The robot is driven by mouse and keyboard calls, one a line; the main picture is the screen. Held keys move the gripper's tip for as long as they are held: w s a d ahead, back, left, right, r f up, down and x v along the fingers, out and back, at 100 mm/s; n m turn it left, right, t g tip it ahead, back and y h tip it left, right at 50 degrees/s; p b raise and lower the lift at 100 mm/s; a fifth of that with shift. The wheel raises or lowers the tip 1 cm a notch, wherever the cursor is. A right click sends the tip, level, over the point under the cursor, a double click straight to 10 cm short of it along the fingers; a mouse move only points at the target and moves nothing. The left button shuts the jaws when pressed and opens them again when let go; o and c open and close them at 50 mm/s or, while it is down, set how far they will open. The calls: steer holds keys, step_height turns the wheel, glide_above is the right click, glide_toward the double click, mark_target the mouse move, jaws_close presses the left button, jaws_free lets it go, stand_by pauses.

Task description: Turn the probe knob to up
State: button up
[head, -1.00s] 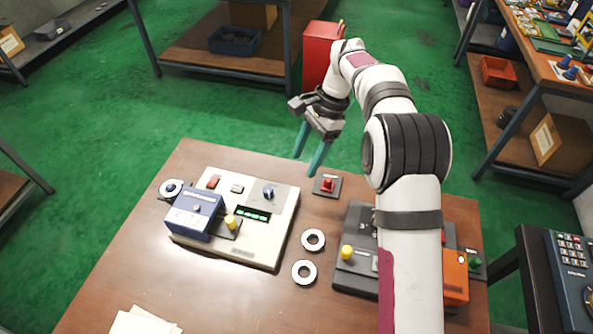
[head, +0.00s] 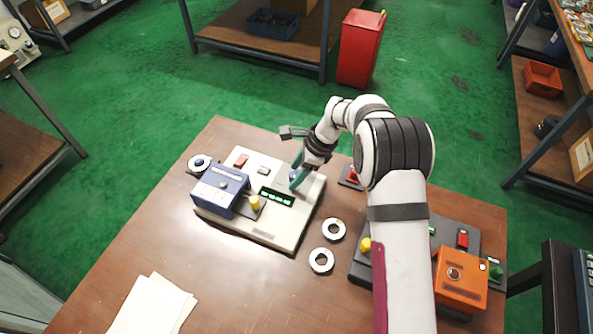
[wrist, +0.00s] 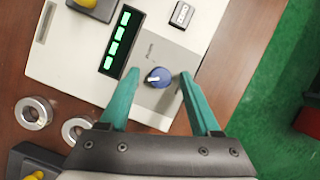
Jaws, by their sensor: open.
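The probe knob (wrist: 157,77) is a round blue dial with a white pointer mark, on a grey plate of the cream device (head: 290,226). In the wrist view its white mark points toward the lower left of the picture. My gripper (wrist: 158,75) is open, with one teal finger on each side of the knob; I cannot tell whether either touches it. In the head view my gripper (head: 296,176) is over the device's back right part and partly hides the knob. A green-lit display (wrist: 115,40) lies beside the knob.
A blue box (head: 220,193) and a yellow knob (head: 254,202) stand on the device's left part. Two metal rings (head: 333,229) lie right of it. A red button (head: 352,174) is close to my gripper. An orange box (head: 460,276) stands at right. The front of the table is mostly clear.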

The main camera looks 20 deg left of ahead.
jaws_close()
steer(key=n+g, duration=0.1)
steer(key=n, duration=0.2)
steer(key=shift+w, duration=0.1)
stand_by(0.4)
jaws_free()
